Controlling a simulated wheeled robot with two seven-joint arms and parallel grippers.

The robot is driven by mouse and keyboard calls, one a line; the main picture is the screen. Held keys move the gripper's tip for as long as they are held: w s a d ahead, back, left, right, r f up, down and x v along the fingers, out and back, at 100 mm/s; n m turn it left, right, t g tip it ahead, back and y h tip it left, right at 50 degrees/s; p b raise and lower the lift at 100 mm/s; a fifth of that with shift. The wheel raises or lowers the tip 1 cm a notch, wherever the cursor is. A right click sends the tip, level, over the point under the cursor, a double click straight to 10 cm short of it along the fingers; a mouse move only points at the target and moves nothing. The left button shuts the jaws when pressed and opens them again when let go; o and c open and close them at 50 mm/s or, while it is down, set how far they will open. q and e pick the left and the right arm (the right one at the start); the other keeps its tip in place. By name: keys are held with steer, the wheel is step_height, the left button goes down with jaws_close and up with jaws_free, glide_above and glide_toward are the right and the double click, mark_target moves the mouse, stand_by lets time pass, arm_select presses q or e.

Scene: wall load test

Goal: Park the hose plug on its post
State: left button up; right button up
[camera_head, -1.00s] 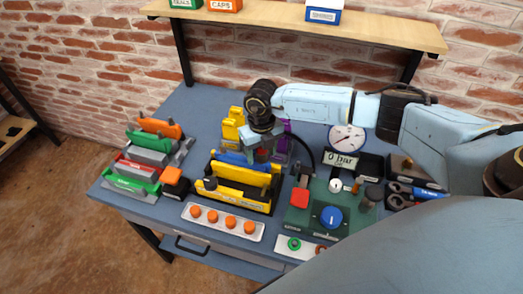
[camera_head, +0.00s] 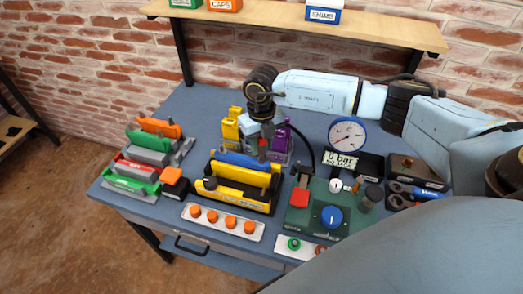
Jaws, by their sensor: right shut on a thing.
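My right gripper (camera_head: 264,138) points down behind the yellow fixture, near the purple block (camera_head: 281,142). It is shut on the hose plug, which is mostly hidden by the fingers; a small red part shows just below them. The black hose (camera_head: 306,143) arches from beside the gripper down toward the green pump panel (camera_head: 298,221). A small grey upright piece (camera_head: 303,177) stands at the panel's back left edge; I cannot tell whether it is the post. My left gripper is not in view.
The yellow fixture (camera_head: 256,192) and blue bar (camera_head: 238,159) stand in front of the gripper. A gauge (camera_head: 347,136) reading 0 bar is to the right. Orange buttons (camera_head: 230,221) sit at the front. The back left of the bench (camera_head: 196,108) is clear.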

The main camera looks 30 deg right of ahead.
step_height(320, 180, up, 6)
steer(key=shift+r, duration=0.25)
